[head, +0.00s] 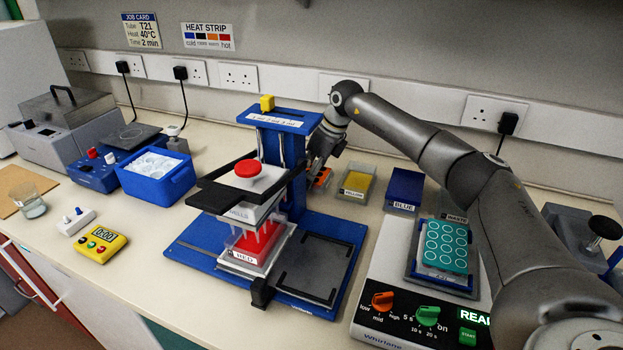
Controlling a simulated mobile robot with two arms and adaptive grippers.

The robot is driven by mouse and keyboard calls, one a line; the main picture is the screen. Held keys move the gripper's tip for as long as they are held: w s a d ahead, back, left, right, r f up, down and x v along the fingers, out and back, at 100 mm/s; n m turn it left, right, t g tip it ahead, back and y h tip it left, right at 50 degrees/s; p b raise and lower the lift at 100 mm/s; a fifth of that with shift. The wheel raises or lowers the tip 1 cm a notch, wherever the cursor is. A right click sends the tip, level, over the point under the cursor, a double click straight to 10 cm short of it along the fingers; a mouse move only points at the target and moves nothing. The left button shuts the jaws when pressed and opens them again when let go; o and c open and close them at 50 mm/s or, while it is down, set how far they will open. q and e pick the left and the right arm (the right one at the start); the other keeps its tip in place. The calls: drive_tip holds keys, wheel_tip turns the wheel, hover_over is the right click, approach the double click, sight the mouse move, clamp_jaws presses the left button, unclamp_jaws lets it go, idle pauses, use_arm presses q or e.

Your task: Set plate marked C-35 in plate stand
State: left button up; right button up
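No C-35 marking is legible. A teal plate with round wells (446,246) sits on the white shaker (375,300) at the right, in a dark holder. I cannot tell whether it is the C-35 plate. No plate stand is clearly identifiable. The blue press-like rig (200,240) stands in the middle, with a dark square frame (312,268) on its base that looks empty. My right gripper (318,162) is behind and right of the rig's blue column, near an orange-topped box (321,180). Its fingers are partly hidden and small. My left gripper is not in view.
A red-knobbed head (247,170) sits above a red rack (250,248) on the rig. Yellow (357,185) and blue (404,190) boxes stand behind the shaker. A blue ice tub (155,180) and yellow timer (100,244) are at left. My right arm spans the right side.

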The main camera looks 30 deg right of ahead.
drive_tip(key=shift+f, duration=1.75)
drive_tip(key=shift+f, duration=0.1)
drive_tip(key=o, duration=1.1)
